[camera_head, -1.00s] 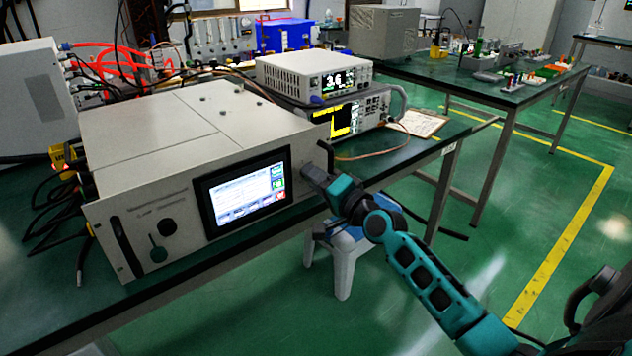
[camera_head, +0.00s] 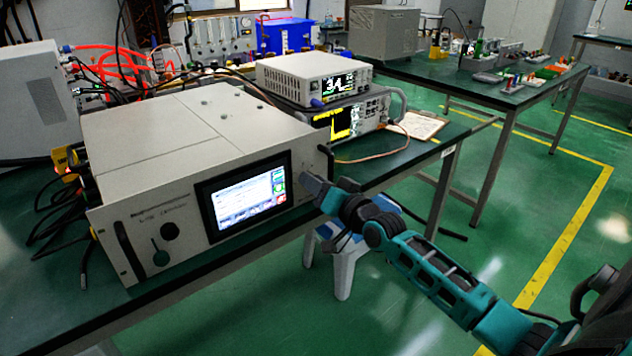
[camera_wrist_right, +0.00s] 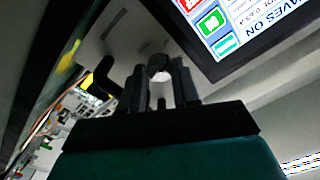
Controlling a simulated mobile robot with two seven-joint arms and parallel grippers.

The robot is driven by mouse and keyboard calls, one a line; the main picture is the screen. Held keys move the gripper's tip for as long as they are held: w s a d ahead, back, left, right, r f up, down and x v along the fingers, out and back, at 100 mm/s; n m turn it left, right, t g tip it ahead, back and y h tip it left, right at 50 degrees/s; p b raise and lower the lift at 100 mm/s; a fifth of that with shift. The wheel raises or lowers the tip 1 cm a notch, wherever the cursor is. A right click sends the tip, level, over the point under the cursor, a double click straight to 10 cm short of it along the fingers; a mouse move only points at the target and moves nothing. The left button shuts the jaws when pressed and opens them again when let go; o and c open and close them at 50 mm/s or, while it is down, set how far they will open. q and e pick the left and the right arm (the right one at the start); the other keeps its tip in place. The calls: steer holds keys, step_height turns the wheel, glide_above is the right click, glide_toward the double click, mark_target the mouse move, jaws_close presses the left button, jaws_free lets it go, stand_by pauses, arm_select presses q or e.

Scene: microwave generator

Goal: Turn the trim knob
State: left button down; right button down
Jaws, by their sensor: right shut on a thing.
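The microwave generator (camera_head: 165,185) is a pale box with a lit touchscreen (camera_head: 245,198) on its front panel. My right gripper (camera_head: 306,180) is at the right end of that panel, beside the screen. In the right wrist view, the fingers of my right gripper (camera_wrist_right: 161,80) stand either side of a small round knob (camera_wrist_right: 159,67) and are shut on it. My left gripper is not in view.
A dark knob (camera_head: 166,231) and a handle (camera_head: 128,248) are on the panel's left. A panel handle (camera_wrist_right: 104,76) is close to my right fingers. Stacked instruments (camera_head: 315,77) and a clipboard (camera_head: 420,125) are behind. A white stool (camera_head: 343,265) stands below my right arm.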

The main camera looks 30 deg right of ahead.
stand_by(0.4)
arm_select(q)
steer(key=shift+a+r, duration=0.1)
arm_select(e)
steer(key=c, duration=1.1)
jaws_free()
steer(key=shift+s, duration=0.15)
arm_select(q)
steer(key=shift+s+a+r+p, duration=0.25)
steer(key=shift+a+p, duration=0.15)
steer(key=shift+p, duration=0.5)
arm_select(e)
steer(key=s+d, duration=0.1)
steer(key=s, duration=1.1)
steer(key=shift+s, duration=0.35)
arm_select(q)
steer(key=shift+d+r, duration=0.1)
